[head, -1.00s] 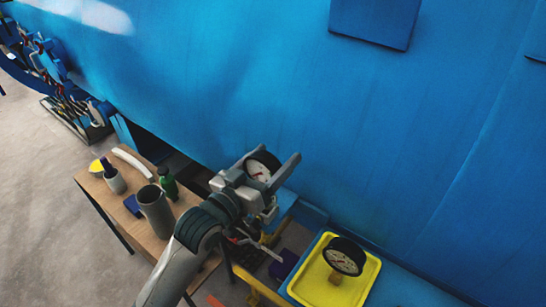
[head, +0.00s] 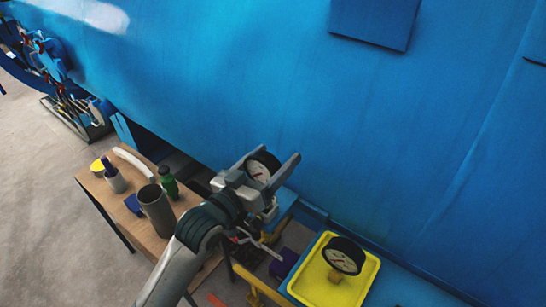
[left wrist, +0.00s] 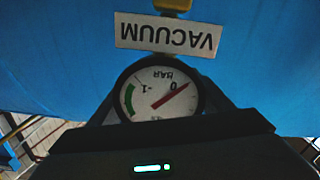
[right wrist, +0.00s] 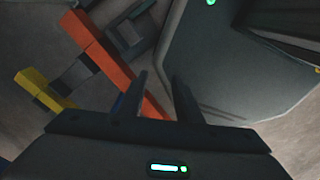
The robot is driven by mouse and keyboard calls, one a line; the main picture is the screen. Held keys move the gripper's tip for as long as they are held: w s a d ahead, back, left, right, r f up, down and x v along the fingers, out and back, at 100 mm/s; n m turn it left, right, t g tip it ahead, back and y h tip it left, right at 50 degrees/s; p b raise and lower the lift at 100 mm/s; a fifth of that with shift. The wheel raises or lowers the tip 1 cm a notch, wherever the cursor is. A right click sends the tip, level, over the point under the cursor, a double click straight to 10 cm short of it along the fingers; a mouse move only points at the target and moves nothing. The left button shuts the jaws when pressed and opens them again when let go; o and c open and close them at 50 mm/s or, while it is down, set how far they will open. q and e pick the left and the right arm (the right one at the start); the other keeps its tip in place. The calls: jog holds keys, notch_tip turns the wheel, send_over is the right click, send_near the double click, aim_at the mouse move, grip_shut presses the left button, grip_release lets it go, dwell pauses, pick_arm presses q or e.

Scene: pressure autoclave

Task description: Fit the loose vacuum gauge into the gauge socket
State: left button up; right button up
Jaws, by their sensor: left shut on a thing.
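My left gripper (head: 273,160) is shut on a round gauge (head: 259,170) with a white dial, close to the blue vessel wall. In the left wrist view the gauge (left wrist: 160,93) appears upside down, marked BAR, with a red needle and a green band. Above it in that view are a white VACUUM plate (left wrist: 168,34) and a yellow fitting (left wrist: 173,5). Whether the gauge touches the fitting cannot be told. A second, black-rimmed gauge (head: 344,255) rests on a yellow tray (head: 303,290). My right gripper (right wrist: 160,80) is open and empty, outside the head view.
The large blue vessel wall (head: 400,130) fills the back. A wooden table (head: 150,238) at left holds a grey cup (head: 155,212), a green bottle (head: 168,184) and other items. In the right wrist view an orange bar (right wrist: 110,65) lies beyond the fingers.

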pick_arm(q)
jog(key=shift+r+p, duration=0.1)
jog(key=shift+p, duration=0.2)
dwell(0.5)
jog(key=shift+p, duration=0.3)
dwell(0.6)
jog(key=shift+f+b, duration=0.4)
jog(key=shift+f, duration=0.3)
dwell(0.4)
jog(key=shift+f+b, duration=0.5)
jog(key=shift+f, duration=0.45)
jog(key=shift+f+b, duration=0.4)
jog(key=shift+f, duration=0.3)
jog(key=o, duration=1.3)
jog(key=shift+o, duration=1)
